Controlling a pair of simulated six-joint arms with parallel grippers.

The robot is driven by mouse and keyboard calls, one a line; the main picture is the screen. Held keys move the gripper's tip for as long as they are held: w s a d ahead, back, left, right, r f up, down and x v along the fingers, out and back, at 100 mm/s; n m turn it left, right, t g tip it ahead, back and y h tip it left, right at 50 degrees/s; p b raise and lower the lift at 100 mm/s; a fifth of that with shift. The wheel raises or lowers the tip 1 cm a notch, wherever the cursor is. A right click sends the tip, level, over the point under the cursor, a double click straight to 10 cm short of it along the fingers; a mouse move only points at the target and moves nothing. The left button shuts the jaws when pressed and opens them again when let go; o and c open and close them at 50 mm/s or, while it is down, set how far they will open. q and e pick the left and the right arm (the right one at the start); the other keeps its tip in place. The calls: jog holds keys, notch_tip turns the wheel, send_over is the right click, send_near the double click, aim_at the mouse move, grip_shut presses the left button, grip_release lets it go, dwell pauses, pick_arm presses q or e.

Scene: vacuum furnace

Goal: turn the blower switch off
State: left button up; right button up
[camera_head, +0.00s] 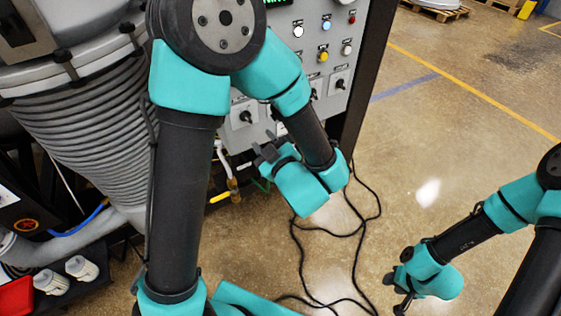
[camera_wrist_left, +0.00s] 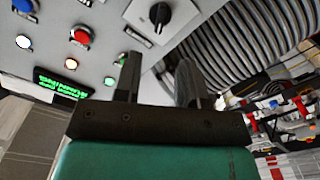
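The grey control panel (camera_head: 322,50) carries several black rotary switches on square plates. One rotary switch (camera_head: 240,116) is at the lower left and another (camera_head: 340,84) is at the right. The labels are too small to read, so I cannot tell which is the blower switch. My left gripper (camera_head: 262,158) is just below the lower switches, partly hidden by my arm. In the left wrist view its fingers (camera_wrist_left: 158,80) are apart and empty, with a black rotary knob (camera_wrist_left: 160,14) beyond them, untouched. My right gripper (camera_head: 395,290) is low over the floor, fingers apart, away from the panel.
Coloured buttons and lamps, including a red button (camera_wrist_left: 81,35) and a green display (camera_wrist_left: 63,83), are on the panel. A ribbed grey hose (camera_head: 90,130) stands to the left. Black cables (camera_head: 350,232) lie on the floor. The floor at right is open.

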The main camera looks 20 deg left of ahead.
pick_arm(q)
jog(key=v, duration=0.7)
jog(key=shift+s+d, duration=0.25)
jog(key=shift+d, duration=0.1)
jog(key=w+a+f+m+h, duration=0.1)
jog(key=w+f+m+h, duration=0.25)
jog(key=f, duration=0.35)
jog(key=w+a+f+m+g+h, duration=0.1)
jog(key=w+a+f+m+h, duration=0.1)
jog(key=f+h, duration=0.35)
jog(key=w+a+f+m+h, duration=0.1)
jog(key=w+f+m+h, duration=0.15)
jog(key=f, duration=0.55)
jog(key=s+a+f+m+g+h, duration=0.1)
jog(key=s+f+m+g+h, duration=0.5)
jog(key=f, duration=0.9)
jog(key=s+g, duration=0.3)
jog(key=s, duration=0.2)
jog(key=shift+s+a+f+m+h, duration=0.15)
jog(key=shift+s+a+m+h, duration=0.05)
jog(key=shift+s+m+h, duration=0.2)
